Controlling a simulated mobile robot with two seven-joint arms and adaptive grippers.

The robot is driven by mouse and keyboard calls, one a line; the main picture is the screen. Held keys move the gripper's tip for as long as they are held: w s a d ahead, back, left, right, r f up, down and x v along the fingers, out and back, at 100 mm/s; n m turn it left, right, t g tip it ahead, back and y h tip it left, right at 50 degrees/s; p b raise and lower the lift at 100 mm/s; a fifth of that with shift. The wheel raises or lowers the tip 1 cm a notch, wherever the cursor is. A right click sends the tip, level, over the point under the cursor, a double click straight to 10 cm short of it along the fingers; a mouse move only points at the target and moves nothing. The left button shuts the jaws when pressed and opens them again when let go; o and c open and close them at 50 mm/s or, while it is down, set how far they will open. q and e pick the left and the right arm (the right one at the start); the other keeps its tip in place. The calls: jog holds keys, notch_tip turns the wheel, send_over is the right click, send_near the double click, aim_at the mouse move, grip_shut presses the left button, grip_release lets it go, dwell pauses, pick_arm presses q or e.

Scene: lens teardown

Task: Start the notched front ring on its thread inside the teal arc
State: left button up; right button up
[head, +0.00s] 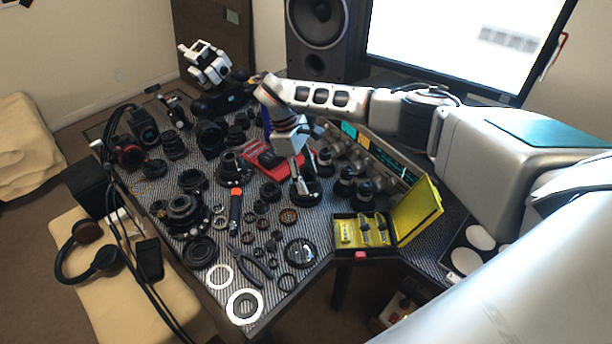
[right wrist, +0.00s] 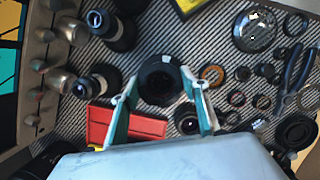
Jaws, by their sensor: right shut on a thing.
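My right gripper (head: 301,184) points down over the middle of the desk mat, with its fingers about a black round part (head: 312,194). In the right wrist view the teal-lined fingers (right wrist: 158,82) stand on both sides of this black part (right wrist: 161,91), which has a dark round centre. I take it to be the notched front ring, but its notches are too small to see. I cannot tell whether it touches a thread below. No teal arc can be made out on the parts. My left gripper is not in view.
A red tray (head: 270,158) lies close beside the right gripper. Black lenses stand to its right, near a yellow-lined open case (head: 345,233). Loose rings, pliers (head: 258,262) and an orange-handled tool (head: 235,205) crowd the striped mat. Several lens bodies fill the left side.

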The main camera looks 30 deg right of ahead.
jog(key=shift+o, duration=0.2)
jog(key=shift+f, duration=0.3)
dwell(0.5)
jog(key=shift+c, duration=0.2)
jog(key=o, duration=1)
jog(key=shift+o, duration=0.2)
jog(key=v, duration=1.2)
